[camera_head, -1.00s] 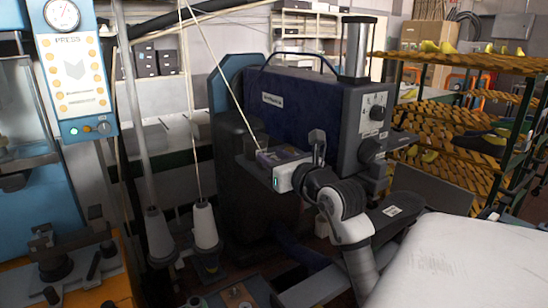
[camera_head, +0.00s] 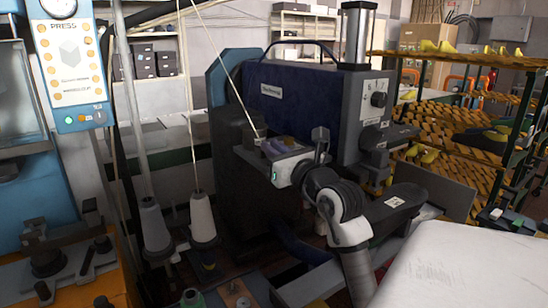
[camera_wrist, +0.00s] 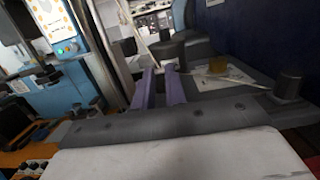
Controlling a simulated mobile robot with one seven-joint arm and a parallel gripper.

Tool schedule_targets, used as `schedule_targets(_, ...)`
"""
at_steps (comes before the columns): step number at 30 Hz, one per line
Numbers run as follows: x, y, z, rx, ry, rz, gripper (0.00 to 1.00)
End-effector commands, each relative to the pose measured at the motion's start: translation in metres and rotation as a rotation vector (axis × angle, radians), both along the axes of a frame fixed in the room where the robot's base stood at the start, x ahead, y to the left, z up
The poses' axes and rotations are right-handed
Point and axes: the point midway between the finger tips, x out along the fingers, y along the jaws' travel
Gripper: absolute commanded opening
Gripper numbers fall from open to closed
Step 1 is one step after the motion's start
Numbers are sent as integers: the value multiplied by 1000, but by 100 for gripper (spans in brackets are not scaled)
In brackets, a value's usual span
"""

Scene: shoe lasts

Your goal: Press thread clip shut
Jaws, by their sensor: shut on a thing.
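My gripper (camera_head: 264,143) reaches to the front of the dark blue sewing machine (camera_head: 300,105). In the wrist view its two purple fingers (camera_wrist: 161,72) point forward, close together, toward a dark part of the machine. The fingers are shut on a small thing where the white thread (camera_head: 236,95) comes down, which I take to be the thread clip. The clip itself is too small and too hidden by the fingertips to make out.
White thread cones (camera_head: 203,218) stand left of the machine. A blue press (camera_head: 70,75) with a gauge is at the far left. A rack of yellow shoe lasts (camera_head: 455,125) stands at the right. In the wrist view a metal plate (camera_wrist: 235,77) lies right of the fingers.

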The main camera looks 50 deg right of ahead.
Motion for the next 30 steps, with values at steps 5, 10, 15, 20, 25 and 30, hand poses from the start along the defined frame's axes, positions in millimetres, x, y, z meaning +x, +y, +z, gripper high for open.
schedule_targets(5, 1, 0, 2, -1, -1, 0, 0)
schedule_targets(10, 0, 0, 2, -1, -1, 0, 26)
schedule_targets(15, 0, 0, 1, 0, 1, 0, 35)
schedule_targets(20, 0, 0, 1, 0, 1, 0, 35)
schedule_targets(25, -12, 3, -3, 0, -1, -1, 35)
schedule_targets(30, -45, 13, -10, -1, -1, -3, 35)
